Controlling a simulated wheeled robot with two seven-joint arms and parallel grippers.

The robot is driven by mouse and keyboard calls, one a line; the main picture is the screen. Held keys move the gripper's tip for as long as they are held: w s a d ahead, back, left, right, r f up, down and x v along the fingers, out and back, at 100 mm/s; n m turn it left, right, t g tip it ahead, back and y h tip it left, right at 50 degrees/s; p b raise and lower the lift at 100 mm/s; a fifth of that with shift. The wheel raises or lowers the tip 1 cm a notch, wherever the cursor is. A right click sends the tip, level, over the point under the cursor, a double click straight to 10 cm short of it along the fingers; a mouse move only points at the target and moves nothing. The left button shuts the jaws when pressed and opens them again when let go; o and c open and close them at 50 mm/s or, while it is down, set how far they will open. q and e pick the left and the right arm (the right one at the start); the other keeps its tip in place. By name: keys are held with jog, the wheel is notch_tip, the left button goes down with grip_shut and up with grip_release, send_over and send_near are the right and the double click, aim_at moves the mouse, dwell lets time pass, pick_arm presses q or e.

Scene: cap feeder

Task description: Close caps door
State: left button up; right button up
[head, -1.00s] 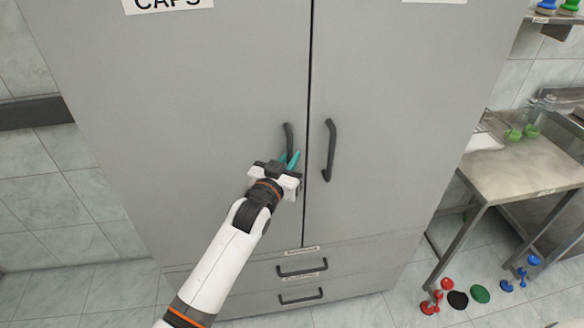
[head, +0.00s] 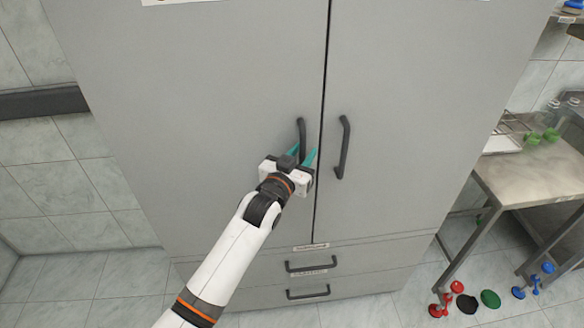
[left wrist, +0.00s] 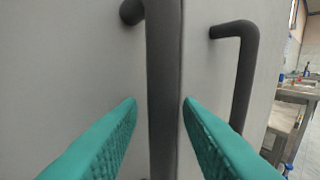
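The caps door (head: 190,110) is the left door of a tall grey cabinet. It looks flush with the right door (head: 420,100), with a thin dark seam between them. Its dark handle (head: 301,133) is upright near the seam. My left gripper (head: 305,157) is at the lower part of this handle. In the left wrist view, its two teal fingers (left wrist: 160,112) are open, one on each side of the handle bar (left wrist: 163,80), with gaps to both. The right door's handle (left wrist: 243,75) shows to the right. My right gripper is not in view.
Two drawers with dark handles (head: 312,265) sit below the doors. A steel table (head: 520,178) stands at the right. Red pieces (head: 440,306), a black disc (head: 467,305), a green disc (head: 490,299) and blue pieces (head: 533,280) lie on the tiled floor.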

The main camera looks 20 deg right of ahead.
pick_arm(q)
jog(key=shift+s+a+f, duration=0.2)
jog(key=shift+s+a, duration=0.05)
jog(key=shift+a, duration=0.15)
jog(key=b+v, duration=0.2)
jog(key=v, duration=0.9)
jog(key=shift+d+r, duration=0.2)
jog(key=shift+r, duration=0.2)
